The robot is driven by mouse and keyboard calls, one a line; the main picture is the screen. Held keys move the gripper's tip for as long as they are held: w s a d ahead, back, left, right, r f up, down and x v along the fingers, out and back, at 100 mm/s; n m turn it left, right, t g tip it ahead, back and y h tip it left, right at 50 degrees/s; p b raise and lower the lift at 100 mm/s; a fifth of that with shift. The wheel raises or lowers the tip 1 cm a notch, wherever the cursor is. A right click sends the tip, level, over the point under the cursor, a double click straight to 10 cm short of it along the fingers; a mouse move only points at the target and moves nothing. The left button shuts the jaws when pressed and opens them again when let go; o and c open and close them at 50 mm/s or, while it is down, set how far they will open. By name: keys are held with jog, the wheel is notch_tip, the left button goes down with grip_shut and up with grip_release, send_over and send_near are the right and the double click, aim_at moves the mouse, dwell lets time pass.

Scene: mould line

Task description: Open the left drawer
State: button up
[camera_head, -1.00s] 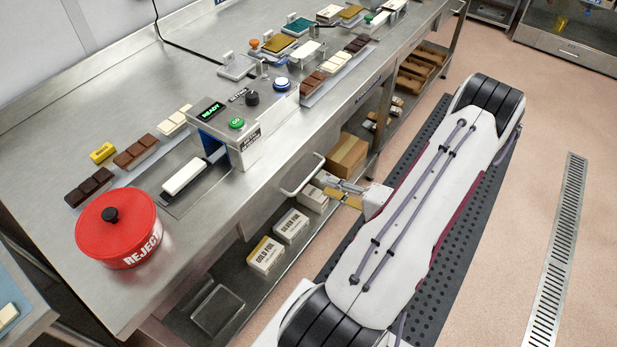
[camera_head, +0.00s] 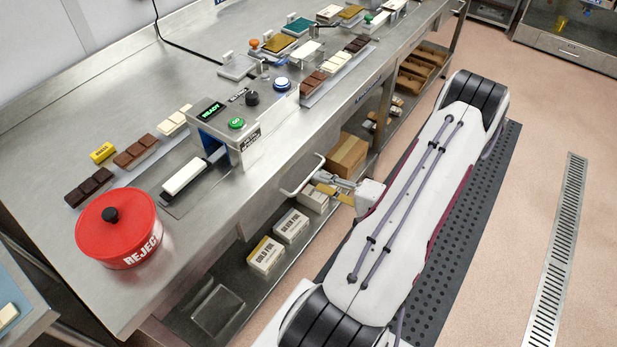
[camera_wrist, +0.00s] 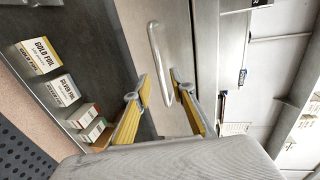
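The left drawer's silver bar handle (camera_head: 302,178) sticks out from the front of the steel bench in the head view. The drawer front looks flush with the bench, so the drawer appears shut. In the wrist view the handle (camera_wrist: 157,58) runs lengthwise up from between my fingertips. My gripper (camera_wrist: 161,80) is open, with one yellow-padded finger on each side of the handle's near part. Whether the pads touch the bar cannot be told. In the head view my gripper (camera_head: 322,187) is beside the handle, partly hidden by its own wrist.
Below the bench is a shelf with a GOLD FOIL box (camera_head: 266,255), a SILVER FOIL box (camera_head: 291,226) and a cardboard box (camera_head: 347,155). A red REJECT pot (camera_head: 117,228) stands on the bench.

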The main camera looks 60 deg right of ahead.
aim_at(308, 177)
jog(key=shift+x, duration=2.7)
grip_shut()
